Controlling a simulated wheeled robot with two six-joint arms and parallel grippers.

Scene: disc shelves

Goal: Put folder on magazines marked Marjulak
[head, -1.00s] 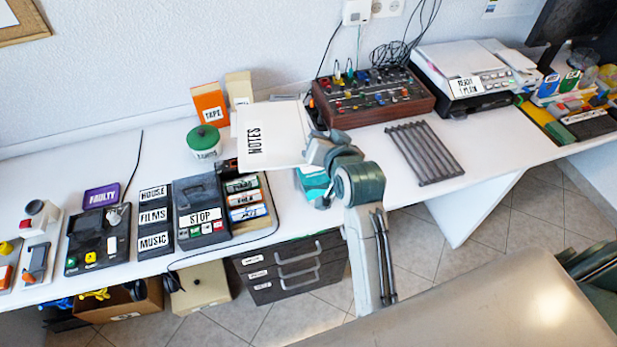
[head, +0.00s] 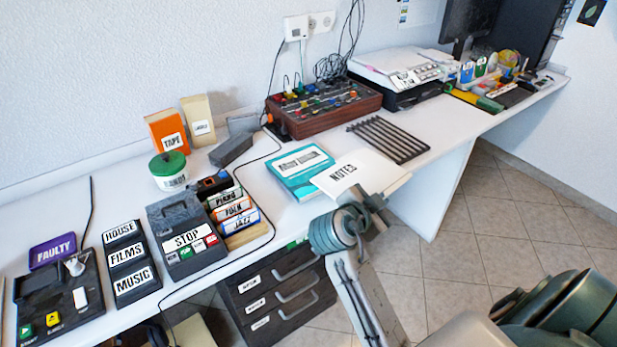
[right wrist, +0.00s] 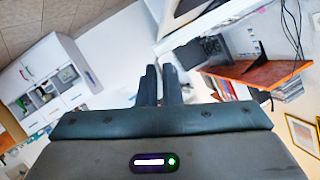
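A white folder (head: 345,172) labelled NOTES shows in the head view, its left corner in front of a teal stack of magazines (head: 283,171). The magazines lie on the desk; their white label is too small to read surely. My right gripper (head: 372,198) is at the folder's near right edge and appears shut on it. The folder looks roughly flat; I cannot tell whether it touches the magazines. In the right wrist view the fingers (right wrist: 161,80) are close together; the folder is not clearly distinguishable there. My left gripper is not in view.
A ribbed dark rack (head: 390,139) lies behind the folder on the white desk. A wooden-sided mixer (head: 325,108) stands behind the magazines. Left are a label-printed cassette group (head: 235,210) and a STOP recorder (head: 185,238). A black cable (head: 272,205) runs between them and the magazines.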

